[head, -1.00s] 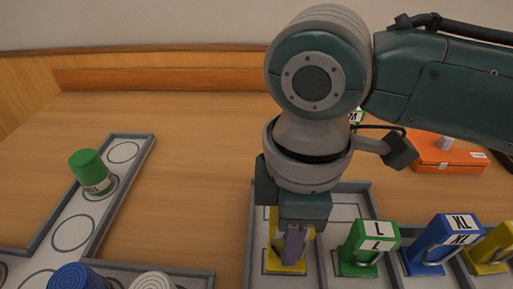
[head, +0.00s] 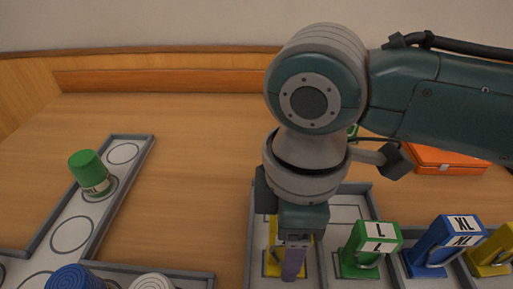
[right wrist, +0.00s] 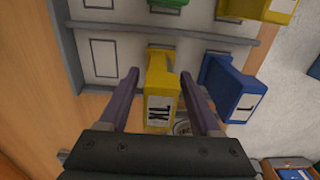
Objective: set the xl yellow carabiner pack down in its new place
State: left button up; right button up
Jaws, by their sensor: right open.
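The XL yellow carabiner pack (right wrist: 159,92) stands in a cell of the grey-walled tray (right wrist: 240,41). In the right wrist view it is between the two fingers of my right gripper (right wrist: 160,92), which are open, with gaps on both sides. In the head view the pack (head: 272,262) is mostly hidden behind my right gripper (head: 292,262). My left gripper is not in view.
A green L pack (head: 364,262) and a blue XL pack (head: 435,250) stand to the right, with another yellow pack (head: 494,255) at the edge. An orange box (head: 450,162) lies behind. A green cylinder (head: 90,172) stands on the left tray (head: 70,234).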

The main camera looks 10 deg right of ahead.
notch_tip(320, 180, up, 12)
jog(key=p, duration=0.3)
jog(key=shift+r, duration=0.15)
jog(key=s+a+f+m+t+y, duration=0.1)
jog(key=s+a+f+m+y, duration=0.2)
jog(key=s+a+m+y, duration=0.15)
jog(key=s+d+f+m+t+h, duration=0.1)
jog(key=s+d+m, duration=0.1)
jog(key=d, duration=0.2)
jog(key=s+d+m+h, duration=0.2)
jog(key=s+d+m, duration=0.1)
jog(key=d, duration=0.2)
jog(key=s+d+f+m+t+h, duration=0.1)
jog(key=s+d+m, duration=0.1)
jog(key=d, duration=0.3)
jog(key=shift+s+f+m+t, duration=0.3)
jog(key=shift+s+f+m, duration=0.05)
jog(key=shift+m, duration=0.3)
notch_tip(320, 180, up, 50)
jog(key=p, duration=5)
jog(key=shift+a, duration=0.1)
